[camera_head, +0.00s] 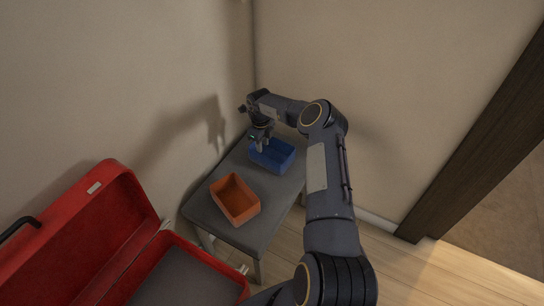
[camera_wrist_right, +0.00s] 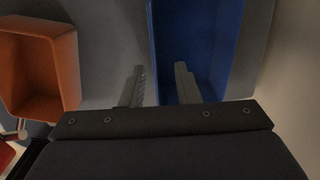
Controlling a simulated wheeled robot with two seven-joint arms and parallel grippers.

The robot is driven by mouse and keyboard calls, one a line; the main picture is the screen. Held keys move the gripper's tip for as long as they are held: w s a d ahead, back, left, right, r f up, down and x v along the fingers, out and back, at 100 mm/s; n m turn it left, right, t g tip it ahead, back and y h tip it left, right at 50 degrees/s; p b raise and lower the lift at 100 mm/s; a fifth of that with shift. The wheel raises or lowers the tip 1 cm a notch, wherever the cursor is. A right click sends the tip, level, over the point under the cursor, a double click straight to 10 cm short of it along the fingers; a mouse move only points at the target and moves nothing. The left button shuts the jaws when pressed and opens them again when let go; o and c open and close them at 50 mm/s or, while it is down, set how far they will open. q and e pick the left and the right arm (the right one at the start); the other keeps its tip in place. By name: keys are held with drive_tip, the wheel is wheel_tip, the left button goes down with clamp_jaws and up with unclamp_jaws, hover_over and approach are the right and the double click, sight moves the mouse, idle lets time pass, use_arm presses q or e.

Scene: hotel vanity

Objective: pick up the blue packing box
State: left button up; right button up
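The blue packing box (camera_head: 280,155) is an open-topped box on the far part of a grey bench. My right gripper (camera_head: 262,145) points down at its left edge in the head view. In the right wrist view the box (camera_wrist_right: 215,45) fills the upper middle. The fingers of my right gripper (camera_wrist_right: 161,72) are apart, with the box's near-left wall showing between them. One finger overlaps the grey bench, the other overlaps the box's inside. I cannot tell whether either finger touches the wall. My left gripper is not in view.
An orange open box (camera_head: 236,200) stands on the grey bench (camera_head: 212,217), nearer than the blue one; it also shows in the wrist view (camera_wrist_right: 62,65). An open red suitcase (camera_head: 125,200) lies at lower left. Walls close in behind and left of the bench.

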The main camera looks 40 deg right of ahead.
sight(264, 167)
drive_tip(key=f, duration=0.3)
drive_tip(key=shift+s+a+f, duration=0.1)
drive_tip(key=shift+s+a, duration=0.2)
drive_tip(key=shift+s+d+f, duration=0.1)
drive_tip(key=shift+s+f, duration=0.05)
drive_tip(key=shift+f, duration=1.25)
drive_tip(key=shift+s+d+f, duration=0.1)
drive_tip(key=shift+s+f, duration=0.05)
drive_tip(key=shift+f, duration=1.2)
clamp_jaws()
